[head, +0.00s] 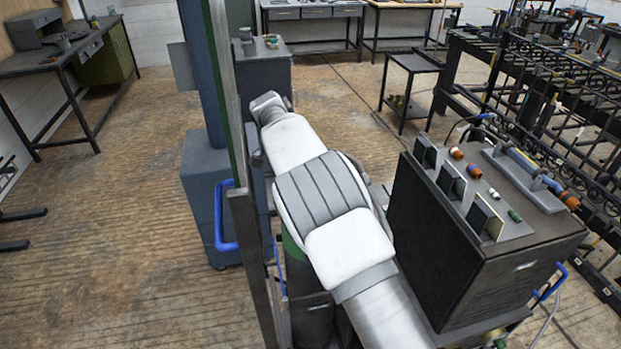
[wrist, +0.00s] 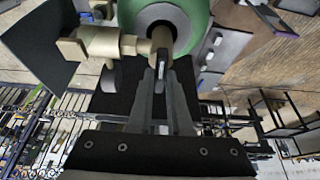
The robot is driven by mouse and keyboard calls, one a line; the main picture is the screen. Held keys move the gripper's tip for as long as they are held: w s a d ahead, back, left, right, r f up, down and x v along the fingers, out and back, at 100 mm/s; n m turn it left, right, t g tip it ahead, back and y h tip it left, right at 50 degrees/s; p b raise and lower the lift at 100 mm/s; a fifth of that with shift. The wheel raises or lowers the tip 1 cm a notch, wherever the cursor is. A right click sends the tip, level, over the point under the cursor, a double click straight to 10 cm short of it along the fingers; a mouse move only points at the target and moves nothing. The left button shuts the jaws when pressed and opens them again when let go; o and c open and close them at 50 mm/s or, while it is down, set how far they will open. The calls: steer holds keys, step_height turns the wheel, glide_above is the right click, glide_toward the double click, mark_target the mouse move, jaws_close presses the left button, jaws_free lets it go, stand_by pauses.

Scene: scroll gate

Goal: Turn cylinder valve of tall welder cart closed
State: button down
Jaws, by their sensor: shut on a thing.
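My gripper (wrist: 160,72) shows in the wrist view with its two grey fingers close together. They are shut on a small dark part of the cylinder valve (wrist: 100,43), right at the valve's stem. The valve is brass-coloured, with a body sticking out to the left. Behind it is the rounded green top of the gas cylinder (wrist: 200,18). In the head view the dark cylinder (head: 312,318) with a green shoulder stands beneath my white arm. My arm hides the valve and my gripper there.
A black welder box (head: 450,240) with sockets and plates stands close right of my arm. A blue-grey machine (head: 205,190) with a blue handle stands left. A dark rack (head: 550,90) fills the far right. Wooden floor (head: 110,230) is clear at left.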

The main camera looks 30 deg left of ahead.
stand_by(0.6)
steer(key=c, duration=0.8)
jaws_free()
steer(key=shift+c, duration=0.2)
steer(key=shift+r, duration=0.1)
steer(key=r, duration=0.4)
steer(key=shift+w+d+r+b, duration=0.1)
steer(key=shift+d+r+b, duration=0.05)
steer(key=shift+d+b, duration=0.25)
steer(key=w+d+r+b, duration=0.1)
steer(key=d+r+b, duration=0.1)
steer(key=d+r, duration=0.4)
steer(key=d, duration=0.4)
steer(key=shift+w+d+r, duration=0.25)
steer(key=shift+w+d, duration=0.1)
steer(key=shift+w, duration=0.05)
